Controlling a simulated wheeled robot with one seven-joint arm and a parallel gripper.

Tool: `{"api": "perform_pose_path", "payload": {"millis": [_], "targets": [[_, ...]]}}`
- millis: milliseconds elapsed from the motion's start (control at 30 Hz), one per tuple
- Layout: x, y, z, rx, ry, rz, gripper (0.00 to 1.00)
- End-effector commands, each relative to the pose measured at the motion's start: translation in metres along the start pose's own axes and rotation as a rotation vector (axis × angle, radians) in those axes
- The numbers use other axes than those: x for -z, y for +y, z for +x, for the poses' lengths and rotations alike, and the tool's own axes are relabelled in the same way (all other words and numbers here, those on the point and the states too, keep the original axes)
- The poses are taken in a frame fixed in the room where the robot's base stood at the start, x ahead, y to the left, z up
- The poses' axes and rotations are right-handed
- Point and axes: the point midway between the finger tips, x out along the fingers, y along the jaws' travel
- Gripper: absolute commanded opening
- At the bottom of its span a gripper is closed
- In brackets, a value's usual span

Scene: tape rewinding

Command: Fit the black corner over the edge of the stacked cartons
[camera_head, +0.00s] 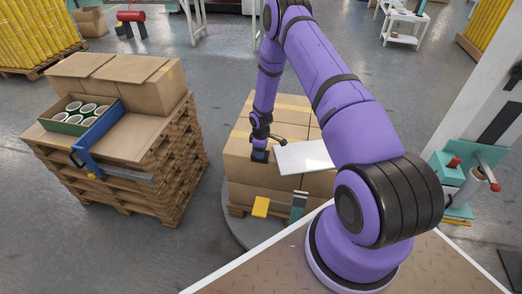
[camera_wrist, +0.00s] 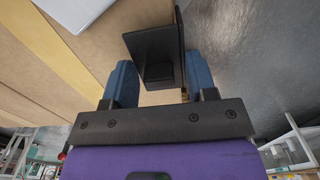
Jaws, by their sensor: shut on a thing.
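The stacked cartons (camera_head: 240,172) stand on a pallet in the middle of the head view, with yellow tape along their tops. My gripper (camera_head: 259,156) is at the left part of the stack, by its upper edge. In the wrist view my gripper (camera_wrist: 160,82) has its two blue fingers shut on the black corner (camera_wrist: 153,44). One black plate lies across the view over the carton top (camera_wrist: 100,50), and another stands along the carton's edge beside the grey floor. I cannot tell whether the corner touches the carton. It is hard to make out in the head view.
A white sheet (camera_head: 304,157) lies on the stack to the right of my gripper. A yellow piece (camera_head: 261,206) and a grey-green upright piece (camera_head: 299,206) are at the stack's near side.

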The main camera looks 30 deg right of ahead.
Motion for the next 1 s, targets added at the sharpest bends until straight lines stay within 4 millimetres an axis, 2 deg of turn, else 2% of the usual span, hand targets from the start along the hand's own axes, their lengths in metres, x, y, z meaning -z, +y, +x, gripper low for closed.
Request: {"api": "perform_pose_path", "payload": {"millis": [1000], "targets": [[-0.0002, -0.0002, 0.0093, 0.0, 0.0, 0.0, 0.3]]}}
